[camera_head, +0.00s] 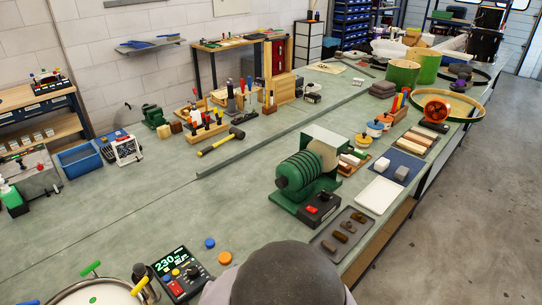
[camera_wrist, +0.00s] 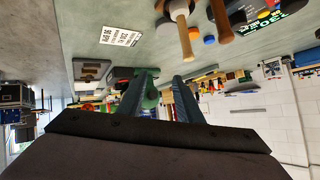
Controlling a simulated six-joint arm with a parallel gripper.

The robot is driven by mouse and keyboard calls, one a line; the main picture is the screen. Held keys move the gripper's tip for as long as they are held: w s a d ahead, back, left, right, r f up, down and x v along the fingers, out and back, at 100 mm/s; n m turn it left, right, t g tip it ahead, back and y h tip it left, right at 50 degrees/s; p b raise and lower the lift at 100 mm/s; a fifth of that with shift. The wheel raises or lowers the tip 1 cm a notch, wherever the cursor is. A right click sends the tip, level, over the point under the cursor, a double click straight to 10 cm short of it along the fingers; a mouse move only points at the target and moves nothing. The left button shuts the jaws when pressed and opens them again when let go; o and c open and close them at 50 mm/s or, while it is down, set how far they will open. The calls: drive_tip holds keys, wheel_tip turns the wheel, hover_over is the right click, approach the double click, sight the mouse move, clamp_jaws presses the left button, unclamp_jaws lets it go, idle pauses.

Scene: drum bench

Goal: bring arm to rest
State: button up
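My gripper (camera_wrist: 164,80) shows in the wrist view as two blue-grey fingers with a clear gap between them. It is open, and I see nothing held between the fingers. The wrist view is upside down, with the bench surface at the top and the wall below. In the head view, a dark grey rounded part of my arm (camera_head: 285,275) fills the bottom middle, over the near side of the bench (camera_head: 130,215). My gripper cannot be made out in the head view.
A green ribbed machine (camera_head: 300,175) and a red-buttoned box (camera_head: 318,208) stand right of centre. A display unit (camera_head: 180,273) and a drum (camera_head: 95,292) are at bottom left. The left-middle bench is clear.

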drive_tip(key=s+d+n+g, duration=0.1)
drive_tip(key=s+d+g, duration=0.2)
drive_tip(key=d, duration=0.4)
drive_tip(key=s+d+f+n+g+b, duration=0.1)
drive_tip(key=s+d+n+g, duration=0.1)
drive_tip(key=s+d+g, duration=0.2)
drive_tip(key=s+d+f+n+g+y+b, duration=0.1)
drive_tip(key=s+d+g, duration=0.3)
drive_tip(key=s+d, duration=0.3)
drive_tip(key=d, duration=0.4)
drive_tip(key=shift+n, duration=0.4)
